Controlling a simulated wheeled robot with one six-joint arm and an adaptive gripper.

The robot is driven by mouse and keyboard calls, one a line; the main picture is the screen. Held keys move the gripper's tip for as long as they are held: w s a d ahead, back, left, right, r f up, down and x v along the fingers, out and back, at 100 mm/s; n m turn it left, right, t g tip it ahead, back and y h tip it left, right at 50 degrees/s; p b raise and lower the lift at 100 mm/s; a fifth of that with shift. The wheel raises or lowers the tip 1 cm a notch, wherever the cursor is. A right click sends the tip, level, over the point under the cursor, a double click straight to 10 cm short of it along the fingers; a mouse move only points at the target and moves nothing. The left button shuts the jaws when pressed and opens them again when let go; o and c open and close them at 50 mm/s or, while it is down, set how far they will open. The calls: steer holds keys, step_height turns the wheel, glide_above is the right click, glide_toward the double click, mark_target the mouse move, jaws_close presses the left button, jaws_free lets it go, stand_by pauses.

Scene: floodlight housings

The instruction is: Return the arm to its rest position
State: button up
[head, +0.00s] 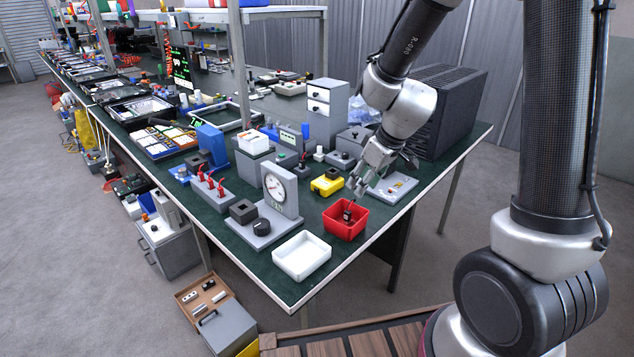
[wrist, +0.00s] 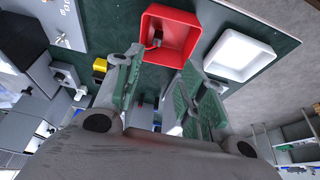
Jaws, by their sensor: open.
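My gripper (head: 354,186) hangs over the front part of the green workbench (head: 236,240), just above and behind the red bin (head: 345,232). In the wrist view my gripper (wrist: 170,85) has its two fingers spread apart with nothing held between them. The red bin (wrist: 186,20) shows beyond the fingertips there, with a small dark item (wrist: 157,38) inside it. My arm reaches out from the right side of the head view, bent down toward the bench.
A white tray (head: 302,257) sits left of the red bin. A yellow block (head: 327,183), a gauge stand (head: 281,190), a grey drawer unit (head: 323,112) and a black finned box (head: 440,105) stand close by. An open case (head: 205,296) is below the bench edge.

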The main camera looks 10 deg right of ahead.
steer(key=s+d+r+m+g, duration=0.2)
steer(key=s+m+g, duration=0.15)
steer(key=s, duration=0.55)
steer(key=s+d+r+m+t+h, duration=0.1)
steer(key=s+d+r+m+t, duration=0.1)
steer(key=s+d+r, duration=0.3)
steer(key=s+d+r+m+t+h, duration=0.1)
steer(key=s+d+r+t, duration=0.1)
steer(key=s+d+r, duration=0.3)
steer(key=s+r, duration=0.3)
steer(key=r, duration=0.3)
steer(key=shift+s+m+h, duration=0.3)
steer(key=shift+s+m, duration=0.05)
steer(key=shift+s, duration=0.05)
steer(key=shift+c, duration=0.5)
